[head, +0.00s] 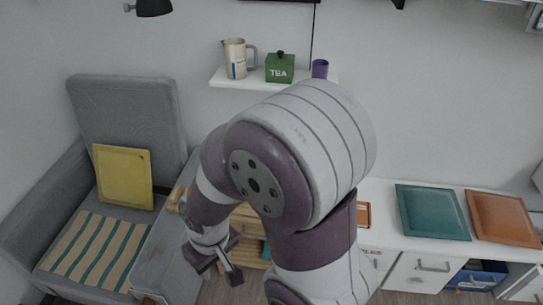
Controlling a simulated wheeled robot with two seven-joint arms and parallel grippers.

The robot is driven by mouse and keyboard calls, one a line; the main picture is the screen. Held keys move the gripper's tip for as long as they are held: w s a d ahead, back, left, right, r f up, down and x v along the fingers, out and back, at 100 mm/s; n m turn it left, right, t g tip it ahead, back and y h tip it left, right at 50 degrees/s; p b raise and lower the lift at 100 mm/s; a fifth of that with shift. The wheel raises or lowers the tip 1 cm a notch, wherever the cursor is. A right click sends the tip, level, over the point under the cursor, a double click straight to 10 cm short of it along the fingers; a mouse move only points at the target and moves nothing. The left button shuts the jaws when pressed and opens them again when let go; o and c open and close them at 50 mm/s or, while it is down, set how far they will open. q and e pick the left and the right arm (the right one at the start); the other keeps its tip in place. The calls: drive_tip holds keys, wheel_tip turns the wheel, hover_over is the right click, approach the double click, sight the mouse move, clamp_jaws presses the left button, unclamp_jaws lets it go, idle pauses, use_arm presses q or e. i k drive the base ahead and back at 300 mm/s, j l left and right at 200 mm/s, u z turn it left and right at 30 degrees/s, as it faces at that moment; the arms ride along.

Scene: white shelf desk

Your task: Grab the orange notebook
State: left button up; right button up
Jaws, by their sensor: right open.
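A small flat orange item (363,214), which may be the orange notebook, lies on the white desk just right of my right arm. The arm hides part of it. A larger orange-brown square panel (503,217) lies flat at the right end of the desk; I cannot tell for sure which of the two is the notebook. My right gripper (216,268) is open, low in the picture near a small wooden shelf, well left of and apart from both orange things. No object shows clearly between its fingers. My left gripper is not in view.
A teal square panel (432,212) lies on the white desk (385,236), left of the orange-brown one. A wall shelf holds a pitcher (236,58), a green tea box (280,68) and a purple cup (320,68).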

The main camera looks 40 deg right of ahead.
sight(364, 209)
drive_tip(key=z, duration=2.4)
drive_tip(key=i+l+z, duration=0.2)
drive_tip(key=i, duration=0.65)
drive_tip(key=i+l+z, duration=0.25)
drive_tip(key=i, duration=0.6)
